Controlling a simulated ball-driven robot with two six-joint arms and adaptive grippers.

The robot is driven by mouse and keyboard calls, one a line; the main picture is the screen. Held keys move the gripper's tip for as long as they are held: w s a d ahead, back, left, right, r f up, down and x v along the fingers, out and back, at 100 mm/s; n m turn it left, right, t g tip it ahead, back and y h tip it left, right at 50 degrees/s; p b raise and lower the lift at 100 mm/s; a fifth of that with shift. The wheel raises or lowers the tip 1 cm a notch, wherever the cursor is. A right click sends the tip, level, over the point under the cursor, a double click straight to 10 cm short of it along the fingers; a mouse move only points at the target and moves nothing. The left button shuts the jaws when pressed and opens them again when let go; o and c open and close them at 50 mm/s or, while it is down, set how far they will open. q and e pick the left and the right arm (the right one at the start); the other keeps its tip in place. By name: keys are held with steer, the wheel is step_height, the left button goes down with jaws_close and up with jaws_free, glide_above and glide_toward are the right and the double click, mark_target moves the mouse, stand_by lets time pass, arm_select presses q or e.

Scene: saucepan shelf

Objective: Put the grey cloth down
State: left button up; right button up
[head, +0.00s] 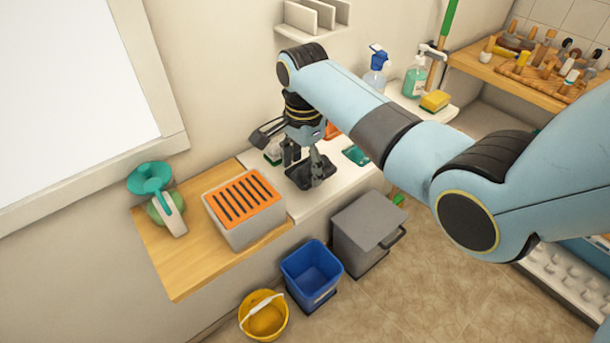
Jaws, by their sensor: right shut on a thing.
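My right gripper (304,165) points down over the white counter (318,202), near its left end. It is shut on the grey cloth (308,181), which shows as a dark grey patch at the fingertips, low over the counter. The fingers and wrist hide part of the cloth. I cannot tell whether the cloth touches the counter. My left gripper is not in view.
A grey box with an orange slotted top (246,203) stands left on a wooden shelf (185,268). A blue bin (311,274), yellow bucket (264,316) and grey lidded bin (366,232) stand below. Bottles and a yellow sponge (435,101) are at the back right.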

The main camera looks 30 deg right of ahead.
mark_target(304, 178)
step_height(304, 178, down, 3)
steer(key=shift+r, duration=0.1)
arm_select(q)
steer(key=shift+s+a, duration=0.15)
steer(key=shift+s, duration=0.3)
arm_select(e)
steer(key=shift+f, duration=0.35)
steer(key=shift+f, duration=0.15)
steer(key=o, duration=1.2)
steer(key=shift+c, duration=0.2)
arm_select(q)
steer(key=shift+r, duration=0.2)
arm_select(e)
step_height(304, 178, up, 12)
steer(key=shift+r, duration=0.15)
steer(key=shift+s, duration=0.1)
